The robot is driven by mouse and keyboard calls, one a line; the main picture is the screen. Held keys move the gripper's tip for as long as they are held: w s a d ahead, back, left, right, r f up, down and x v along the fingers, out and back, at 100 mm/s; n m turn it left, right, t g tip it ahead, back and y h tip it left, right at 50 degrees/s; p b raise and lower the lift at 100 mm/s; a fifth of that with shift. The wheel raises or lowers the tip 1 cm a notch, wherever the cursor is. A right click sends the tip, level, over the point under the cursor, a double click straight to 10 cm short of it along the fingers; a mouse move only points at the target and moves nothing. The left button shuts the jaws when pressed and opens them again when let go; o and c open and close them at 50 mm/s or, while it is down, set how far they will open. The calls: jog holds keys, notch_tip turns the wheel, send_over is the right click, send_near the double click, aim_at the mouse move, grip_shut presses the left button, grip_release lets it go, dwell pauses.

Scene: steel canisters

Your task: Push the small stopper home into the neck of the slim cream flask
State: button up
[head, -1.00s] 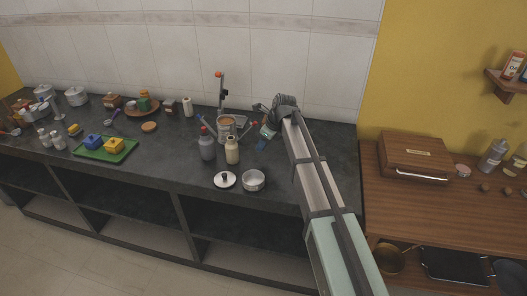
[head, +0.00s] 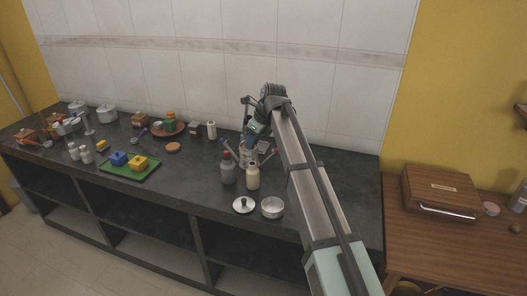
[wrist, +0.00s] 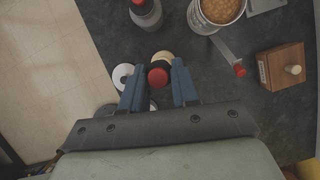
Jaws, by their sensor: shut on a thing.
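The slim cream flask (head: 253,178) stands upright on the dark counter in the head view. In the wrist view its pale top (wrist: 163,56) shows just beyond the stopper. A small dark stopper with a red top (wrist: 158,77) sits between the blue fingers of my gripper (wrist: 158,68), which is shut on it. In the head view my gripper (head: 250,138) is above and behind the flask, and the stopper cannot be made out there. The stopper's lower end and the flask's mouth are hidden, so I cannot tell whether they touch.
A grey bottle with a red top (head: 228,172) stands close left of the flask. A wooden block with a pale peg (wrist: 283,66) is nearby.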

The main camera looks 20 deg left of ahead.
jog(key=shift+s+d+f+m, duration=0.1)
jog(key=shift+f+m, duration=0.2)
jog(key=shift+m, duration=0.1)
jog(key=shift+f, duration=2.65)
jog(key=shift+f, duration=0.65)
jog(key=o, duration=1.4)
jog(key=shift+r, duration=0.15)
jog(key=shift+r, duration=2.85)
